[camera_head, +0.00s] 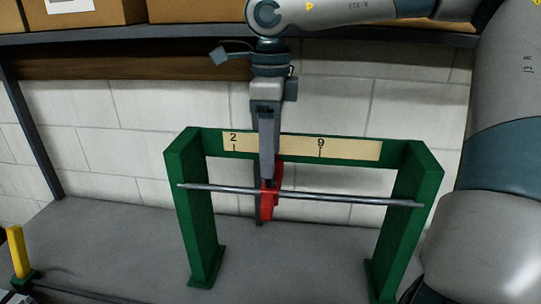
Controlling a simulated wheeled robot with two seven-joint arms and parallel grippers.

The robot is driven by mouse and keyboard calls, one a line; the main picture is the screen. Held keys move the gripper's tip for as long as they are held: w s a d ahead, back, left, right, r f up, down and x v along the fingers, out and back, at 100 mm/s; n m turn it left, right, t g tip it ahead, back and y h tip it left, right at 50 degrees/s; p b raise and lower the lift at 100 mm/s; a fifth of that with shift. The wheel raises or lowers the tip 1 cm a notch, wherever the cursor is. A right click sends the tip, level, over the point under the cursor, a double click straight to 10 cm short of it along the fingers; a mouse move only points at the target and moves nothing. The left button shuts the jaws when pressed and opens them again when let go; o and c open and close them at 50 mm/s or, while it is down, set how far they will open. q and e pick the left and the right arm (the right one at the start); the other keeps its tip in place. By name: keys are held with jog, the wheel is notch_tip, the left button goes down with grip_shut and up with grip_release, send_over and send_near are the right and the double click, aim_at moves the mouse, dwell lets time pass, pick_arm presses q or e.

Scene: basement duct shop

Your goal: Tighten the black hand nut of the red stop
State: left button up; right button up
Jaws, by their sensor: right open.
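The red stop (267,205) sits on a thin metal rod (340,198) that runs across a green frame (190,215). My right gripper (263,200) points down at the stop. It is open, with one finger in front of the top bar and a darker finger farther back, beside the stop. I cannot make out the black hand nut; the fingers may hide it. My left gripper is not in view.
The green frame stands on a grey bench (110,245) before a white block wall (120,120). A shelf with cardboard boxes (195,10) hangs above. A yellow post (18,250) on a green foot stands at the left. The bench between is mostly clear.

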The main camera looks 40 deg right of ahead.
jog(key=shift+f, duration=1.45)
